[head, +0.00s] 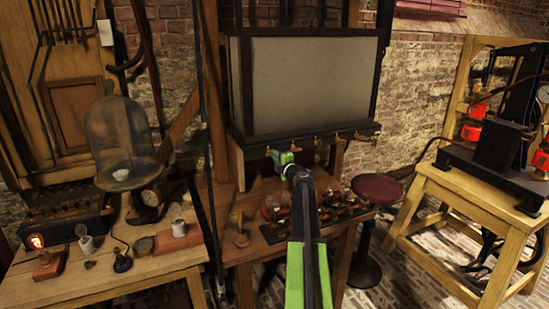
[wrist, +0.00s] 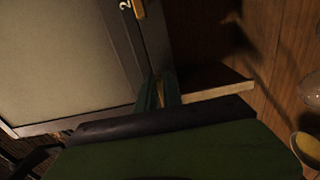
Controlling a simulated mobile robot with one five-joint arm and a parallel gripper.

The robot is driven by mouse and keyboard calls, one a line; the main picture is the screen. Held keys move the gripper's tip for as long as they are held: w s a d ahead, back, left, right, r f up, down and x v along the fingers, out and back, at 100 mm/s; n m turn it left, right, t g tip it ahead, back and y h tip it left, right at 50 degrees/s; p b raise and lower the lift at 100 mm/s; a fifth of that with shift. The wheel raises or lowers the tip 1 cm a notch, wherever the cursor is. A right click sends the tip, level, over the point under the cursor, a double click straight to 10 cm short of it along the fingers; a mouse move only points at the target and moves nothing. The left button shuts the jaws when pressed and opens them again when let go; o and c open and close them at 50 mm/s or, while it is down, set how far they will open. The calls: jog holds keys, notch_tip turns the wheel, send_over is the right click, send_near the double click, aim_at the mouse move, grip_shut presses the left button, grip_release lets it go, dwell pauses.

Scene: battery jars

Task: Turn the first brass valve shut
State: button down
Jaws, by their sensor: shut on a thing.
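The tank (head: 312,85) has a pale grey panel in a dark frame, with a row of small brass valves along its lower edge. My gripper (head: 281,158) is at the left end of this row, just under the frame. In the wrist view its green fingers (wrist: 158,93) are closed around a sliver of brass, the first valve (wrist: 161,88). Most of that valve is hidden by the fingers, so its handle angle cannot be told. A second brass valve (wrist: 139,9) sits beside a "2" mark. In the head view it appears just right of my gripper (head: 296,148).
Glass jars with reddish contents (head: 275,207) stand on the wooden bench below the valves. A round dark red stool (head: 377,188) is to the right. A glass dome (head: 120,140) stands on the left bench. A yellow wooden stand (head: 470,205) is at the right.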

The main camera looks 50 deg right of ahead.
jog(key=shift+w+a, duration=0.1)
jog(key=shift+a, duration=0.05)
jog(key=c, duration=1.5)
grip_release()
jog(key=v, duration=1.7)
jog(key=shift+s, duration=0.3)
